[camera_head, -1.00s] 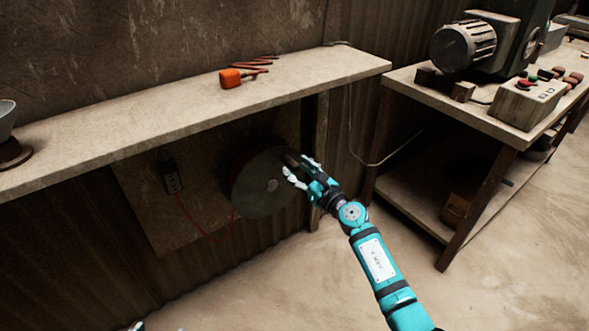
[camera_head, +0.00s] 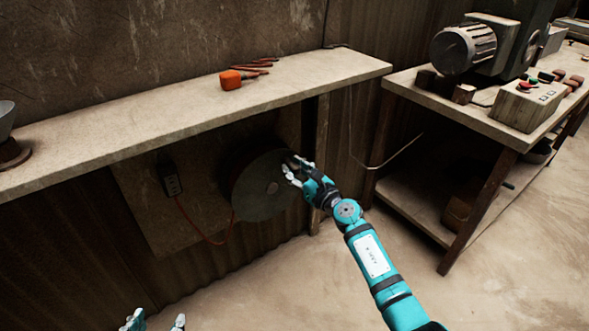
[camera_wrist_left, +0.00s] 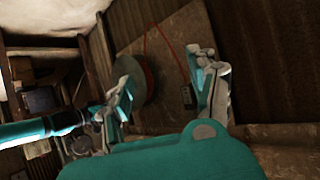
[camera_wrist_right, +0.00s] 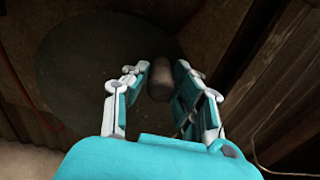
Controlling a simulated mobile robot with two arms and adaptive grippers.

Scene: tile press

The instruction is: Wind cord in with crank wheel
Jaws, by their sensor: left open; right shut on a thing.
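The crank wheel (camera_head: 258,202), a dull grey-green disc, is mounted upright on a board under the shelf. A thin red-orange cord (camera_head: 187,219) hangs in a slack curve from a dark outlet box (camera_head: 171,181) to the wheel's lower edge. The cord also shows in the left wrist view (camera_wrist_left: 169,45). My right gripper (camera_head: 296,170) is at the wheel's upper right rim, shut on the crank handle. The handle (camera_wrist_right: 160,78), a brown knob, is between its fingers in the right wrist view. My left gripper (camera_head: 152,322) is open and empty, low in front of the wall.
The shelf (camera_head: 130,135) overhangs the wheel and holds an orange block (camera_head: 231,80) with a cord bundle. A bench (camera_head: 480,115) with a motor (camera_head: 466,46) and a button box (camera_head: 530,105) stands at right. The floor between is clear.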

